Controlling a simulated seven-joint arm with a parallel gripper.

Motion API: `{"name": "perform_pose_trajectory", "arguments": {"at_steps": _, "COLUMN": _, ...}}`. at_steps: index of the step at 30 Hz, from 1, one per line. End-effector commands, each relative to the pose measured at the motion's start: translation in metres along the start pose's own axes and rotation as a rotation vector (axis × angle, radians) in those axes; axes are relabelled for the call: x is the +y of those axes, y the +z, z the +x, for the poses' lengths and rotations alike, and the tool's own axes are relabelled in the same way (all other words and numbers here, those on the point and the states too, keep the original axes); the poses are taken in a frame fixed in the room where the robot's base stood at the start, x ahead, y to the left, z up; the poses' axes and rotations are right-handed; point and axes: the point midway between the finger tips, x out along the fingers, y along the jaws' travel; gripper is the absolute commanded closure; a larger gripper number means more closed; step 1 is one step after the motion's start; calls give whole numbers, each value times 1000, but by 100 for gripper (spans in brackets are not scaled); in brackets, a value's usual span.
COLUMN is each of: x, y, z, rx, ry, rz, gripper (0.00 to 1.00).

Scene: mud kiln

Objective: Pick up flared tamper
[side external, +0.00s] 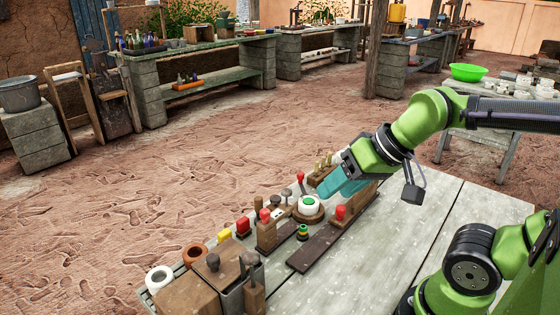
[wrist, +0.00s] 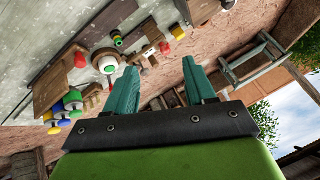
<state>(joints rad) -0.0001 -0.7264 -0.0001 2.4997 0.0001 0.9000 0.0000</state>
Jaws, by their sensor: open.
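I cannot tell for certain which tool is the flared tamper. Candidates are small tools with dark heads standing among the objects on the table: one with a grey knob (side external: 286,193), a round dark one (side external: 213,262) on a brown block, and a dark-headed one (side external: 250,259) at the front. My gripper (side external: 329,190) has teal fingers, apart and empty, above the right end of the row, near a white ring with a green centre (side external: 309,203). In the wrist view my gripper (wrist: 160,66) is open, and the white and green ring (wrist: 107,64) shows left of the fingers.
The table's right side (side external: 420,225) is largely clear.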

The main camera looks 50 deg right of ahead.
Motion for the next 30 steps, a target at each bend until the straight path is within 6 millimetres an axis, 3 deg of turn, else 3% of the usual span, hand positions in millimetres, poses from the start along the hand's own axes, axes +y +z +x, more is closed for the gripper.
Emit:
{"name": "perform_pose_trajectory", "arguments": {"at_steps": 2, "x": 2, "y": -2, "z": 11, "rx": -44, "ry": 19, "rz": 8, "gripper": 46}}
{"name": "perform_pose_trajectory", "arguments": {"at_steps": 5, "x": -1, "y": -20, "z": 24, "rx": -95, "ry": 50, "rz": 9, "gripper": 46}}
{"name": "perform_pose_trajectory", "arguments": {"at_steps": 11, "x": -9, "y": -73, "z": 61, "rx": -232, "ry": 123, "rz": -75, "gripper": 46}}
{"name": "perform_pose_trajectory", "arguments": {"at_steps": 18, "x": -9, "y": -134, "z": 125, "rx": -406, "ry": 195, "rz": -245, "gripper": 46}}
{"name": "perform_pose_trajectory", "arguments": {"at_steps": 24, "x": -3, "y": -173, "z": 179, "rx": -540, "ry": 231, "rz": -415, "gripper": 46}}
{"name": "perform_pose_trajectory", "arguments": {"at_steps": 27, "x": -3, "y": -189, "z": 189, "rx": -575, "ry": 233, "rz": -492, "gripper": 46}}
{"name": "perform_pose_trajectory", "arguments": {"at_steps": 30, "x": -9, "y": -203, "z": 180, "rx": -578, "ry": 224, "rz": -556, "gripper": 46}}
